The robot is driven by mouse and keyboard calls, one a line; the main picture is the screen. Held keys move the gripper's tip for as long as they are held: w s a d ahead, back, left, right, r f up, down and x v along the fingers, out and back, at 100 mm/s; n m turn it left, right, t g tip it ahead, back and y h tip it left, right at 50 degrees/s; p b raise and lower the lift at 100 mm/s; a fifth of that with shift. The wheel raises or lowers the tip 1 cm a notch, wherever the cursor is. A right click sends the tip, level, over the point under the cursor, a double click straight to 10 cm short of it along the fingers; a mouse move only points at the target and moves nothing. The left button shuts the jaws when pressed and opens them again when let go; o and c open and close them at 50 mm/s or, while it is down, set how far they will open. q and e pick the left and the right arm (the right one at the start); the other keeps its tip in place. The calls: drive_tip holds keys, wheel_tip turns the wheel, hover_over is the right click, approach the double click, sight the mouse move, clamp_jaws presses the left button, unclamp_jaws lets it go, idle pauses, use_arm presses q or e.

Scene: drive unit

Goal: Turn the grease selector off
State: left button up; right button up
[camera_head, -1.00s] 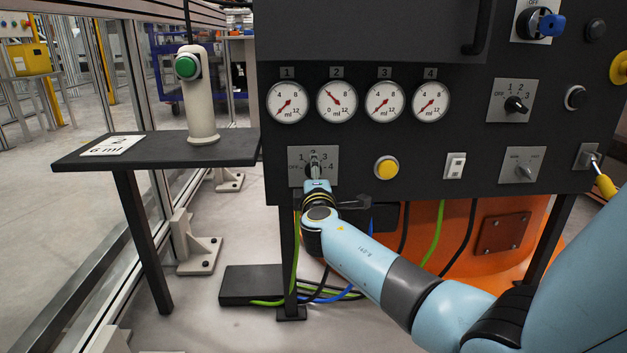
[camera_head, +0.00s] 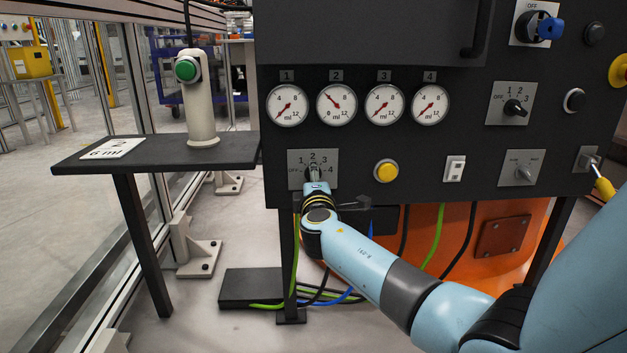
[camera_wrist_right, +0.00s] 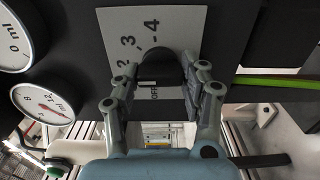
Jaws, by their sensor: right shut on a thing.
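The grease selector is a black knob (camera_wrist_right: 160,66) on a light grey plate (camera_head: 330,158) marked OFF and 1 to 4, low on the left of the dark panel. My right gripper (camera_head: 314,177) is at this knob. In the right wrist view its two fingers (camera_wrist_right: 162,80) stand on either side of the knob, shut on it. The fingers and wrist cover much of the knob in the head view, so its exact setting is hard to read. My left gripper is in neither view.
Several round gauges (camera_head: 337,105) sit above the selector. A yellow button (camera_head: 386,171) and a white switch (camera_head: 455,168) are to its right. A side shelf (camera_head: 235,147) at left carries a post with a green button (camera_head: 187,69) and a card marked 2, 6 ml (camera_head: 114,148).

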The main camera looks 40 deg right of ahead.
drive_tip(key=n+p, duration=0.1)
drive_tip(key=n, duration=0.8)
drive_tip(key=shift+n, duration=0.3)
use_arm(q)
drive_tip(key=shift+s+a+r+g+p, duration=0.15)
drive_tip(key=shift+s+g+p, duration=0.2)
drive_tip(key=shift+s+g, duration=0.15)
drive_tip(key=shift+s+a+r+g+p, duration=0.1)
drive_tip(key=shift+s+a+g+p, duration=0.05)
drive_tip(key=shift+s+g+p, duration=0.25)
use_arm(e)
drive_tip(key=n, duration=0.5)
drive_tip(key=shift+f+n, duration=0.15)
drive_tip(key=shift+n, duration=0.25)
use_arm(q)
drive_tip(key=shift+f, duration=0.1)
use_arm(e)
drive_tip(key=o, duration=1.1)
drive_tip(key=shift+o, duration=0.3)
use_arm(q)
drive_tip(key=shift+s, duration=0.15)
